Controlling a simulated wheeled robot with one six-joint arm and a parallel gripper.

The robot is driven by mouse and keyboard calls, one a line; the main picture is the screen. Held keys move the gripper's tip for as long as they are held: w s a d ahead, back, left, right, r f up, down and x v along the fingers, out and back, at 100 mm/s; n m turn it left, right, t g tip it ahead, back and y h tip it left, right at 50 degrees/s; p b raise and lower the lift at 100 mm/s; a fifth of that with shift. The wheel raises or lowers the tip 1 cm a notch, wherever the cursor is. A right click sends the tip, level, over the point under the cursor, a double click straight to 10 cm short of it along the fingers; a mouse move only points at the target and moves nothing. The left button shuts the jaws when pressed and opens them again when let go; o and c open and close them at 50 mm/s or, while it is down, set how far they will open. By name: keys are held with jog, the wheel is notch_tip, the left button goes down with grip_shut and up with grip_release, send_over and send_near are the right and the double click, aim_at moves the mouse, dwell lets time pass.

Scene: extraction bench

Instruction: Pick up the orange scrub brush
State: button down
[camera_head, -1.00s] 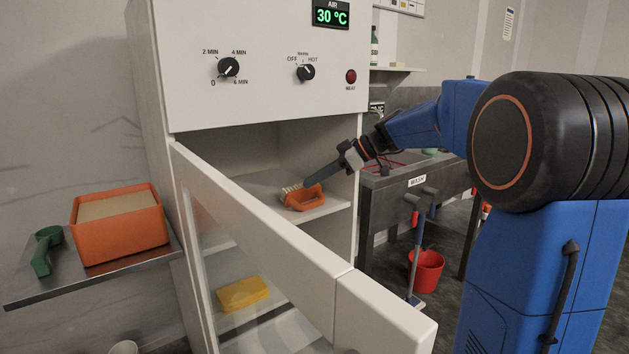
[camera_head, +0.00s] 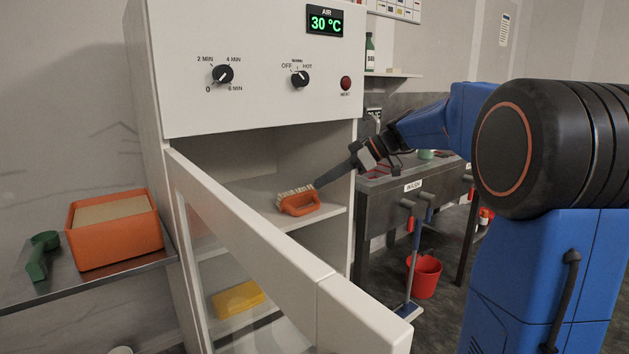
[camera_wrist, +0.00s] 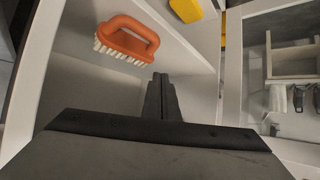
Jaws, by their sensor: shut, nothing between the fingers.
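The orange scrub brush (camera_head: 299,203) with pale bristles lies on the upper shelf of the white cabinet, near the shelf's front edge. It also shows in the wrist view (camera_wrist: 130,36), with its handle loop and white bristles in plain sight. My gripper (camera_head: 318,184) is shut and empty. Its tips are beside the brush, to its right in the head view. In the wrist view the closed fingers (camera_wrist: 161,80) point toward the shelf, with the brush up and to their left and a gap between them.
The white cabinet's door (camera_head: 285,255) stands open in front of the shelf. A yellow block (camera_head: 238,299) lies on a lower level. An orange tub (camera_head: 114,232) and a green scoop (camera_head: 41,254) sit on a side shelf. A metal sink bench (camera_head: 415,205) and a red bucket (camera_head: 424,275) are at the right.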

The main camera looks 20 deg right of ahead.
jog(key=s+d, duration=0.3)
jog(key=d, duration=0.4)
jog(key=s+a+f+m+h, duration=0.3)
jog(key=a+f+m+h, duration=0.3)
jog(key=a+m+h, duration=0.1)
jog(key=shift+s+a+m+h, duration=0.3)
jog(key=shift+m+h, duration=0.5)
jog(key=shift+m, duration=0.3)
send_near(302, 203)
jog(key=f, duration=0.1)
jog(key=s+f, duration=0.1)
jog(key=a+f, duration=0.1)
jog(key=f, duration=0.1)
jog(key=shift+s+a, duration=0.1)
jog(key=shift+s, duration=0.3)
jog(key=shift+w+f, duration=0.15)
jog(key=shift+f, duration=0.7)
jog(key=shift+f, duration=0.1)
